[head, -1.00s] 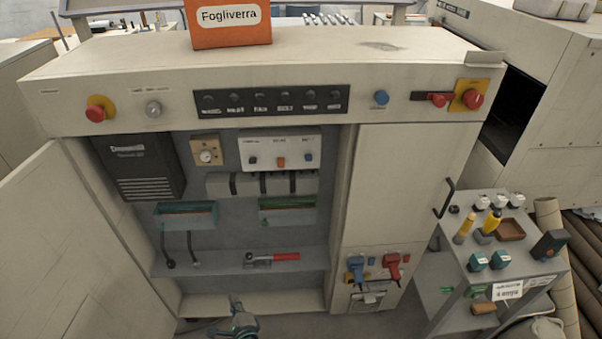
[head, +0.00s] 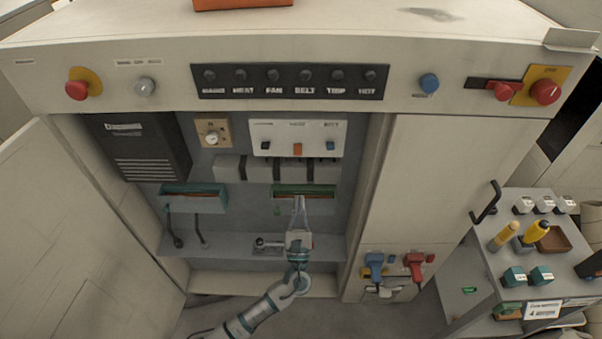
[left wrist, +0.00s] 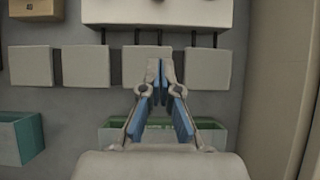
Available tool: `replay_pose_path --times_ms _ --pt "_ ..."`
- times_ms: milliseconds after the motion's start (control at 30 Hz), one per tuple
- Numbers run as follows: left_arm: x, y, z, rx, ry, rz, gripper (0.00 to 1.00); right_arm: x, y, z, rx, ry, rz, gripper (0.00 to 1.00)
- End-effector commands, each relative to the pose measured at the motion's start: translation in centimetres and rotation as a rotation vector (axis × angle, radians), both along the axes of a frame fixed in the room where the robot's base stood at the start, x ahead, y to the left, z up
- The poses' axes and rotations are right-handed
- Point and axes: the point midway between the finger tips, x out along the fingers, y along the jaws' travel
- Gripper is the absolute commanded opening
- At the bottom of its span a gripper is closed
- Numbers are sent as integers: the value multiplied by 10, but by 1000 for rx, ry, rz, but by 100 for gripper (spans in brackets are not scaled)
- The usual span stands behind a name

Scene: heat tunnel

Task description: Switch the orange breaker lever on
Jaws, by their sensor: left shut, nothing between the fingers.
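The orange lever (head: 297,148) is a small block in the middle of the white breaker panel (head: 270,133) inside the open cabinet, between a black lever (head: 265,146) and a dark blue one (head: 330,146). My left gripper (head: 299,200) is shut and empty, pointing up in front of the right green tray, below the orange lever and apart from it. In the left wrist view its fingertips (left wrist: 160,66) meet in front of a grey block (left wrist: 147,66). Only the panel's lower part (left wrist: 157,12) shows there; the orange lever is out of that view. My right gripper is not in view.
Two green trays hang below the row of grey blocks, the left one (head: 193,196) beside the right one (head: 318,190). The cabinet door (head: 80,220) stands open at left. A shelf (head: 220,246) lies below. A cart (head: 480,240) stands at right.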

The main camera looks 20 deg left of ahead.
Motion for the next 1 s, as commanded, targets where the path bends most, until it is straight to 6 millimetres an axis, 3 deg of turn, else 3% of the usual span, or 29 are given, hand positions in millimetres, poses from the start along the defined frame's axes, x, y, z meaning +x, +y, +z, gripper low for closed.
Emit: replay_pose_path --times_ms 167,533,733,1000 --pt "18 6 14 -1 -3 1 0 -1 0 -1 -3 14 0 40" --pt "80 22 59 -2 -3 0 0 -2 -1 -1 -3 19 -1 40" --pt "67 19 85 -3 -4 -1 0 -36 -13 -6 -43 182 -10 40" --pt "64 18 92 -3 1 0 0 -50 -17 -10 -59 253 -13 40"
